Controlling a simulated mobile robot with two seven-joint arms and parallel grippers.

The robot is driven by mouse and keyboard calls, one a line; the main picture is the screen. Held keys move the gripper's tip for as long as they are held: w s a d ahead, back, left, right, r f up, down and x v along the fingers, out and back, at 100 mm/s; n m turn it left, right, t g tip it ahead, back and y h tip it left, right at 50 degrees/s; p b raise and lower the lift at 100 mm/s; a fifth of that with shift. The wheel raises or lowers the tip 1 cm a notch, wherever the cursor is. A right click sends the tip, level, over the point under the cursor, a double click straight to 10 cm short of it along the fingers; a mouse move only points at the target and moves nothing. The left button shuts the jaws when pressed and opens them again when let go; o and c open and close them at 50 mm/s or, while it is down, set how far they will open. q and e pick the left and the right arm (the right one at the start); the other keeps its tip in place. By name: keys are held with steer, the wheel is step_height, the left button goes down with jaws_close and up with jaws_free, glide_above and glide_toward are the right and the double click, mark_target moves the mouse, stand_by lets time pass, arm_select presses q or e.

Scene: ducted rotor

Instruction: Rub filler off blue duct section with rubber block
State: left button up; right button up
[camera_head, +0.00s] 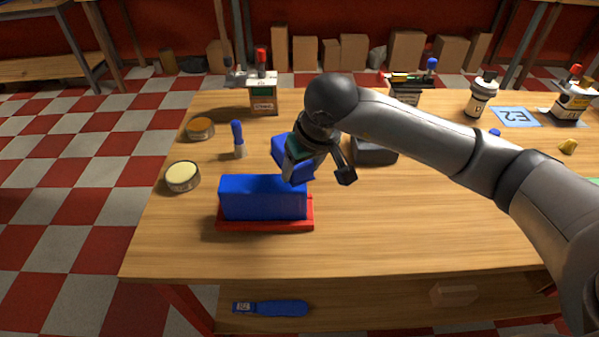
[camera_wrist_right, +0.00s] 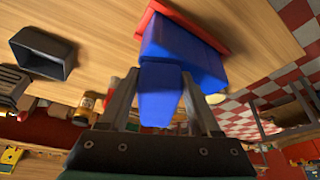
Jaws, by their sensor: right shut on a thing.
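The blue duct section (camera_head: 262,200) sits in a red cradle (camera_head: 225,226) near the front left of the table; both also show in the wrist view, the duct section (camera_wrist_right: 185,52) and the cradle (camera_wrist_right: 222,38). My right gripper (camera_head: 298,172) is just behind the duct section's right end. It is shut on a blue block (camera_wrist_right: 160,100), which looks like the rubber block. In the wrist view the block overlaps the duct section, and I cannot tell whether they touch. I cannot make out any filler. My left gripper is not in view.
Two round tins (camera_head: 183,177) (camera_head: 200,128) and a blue-capped tool (camera_head: 238,140) stand at left. A labelled box (camera_head: 263,100) stands behind. The front right is clear.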

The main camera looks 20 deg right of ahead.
steer(key=shift+r+p, duration=0.7)
steer(key=shift+r, duration=0.95)
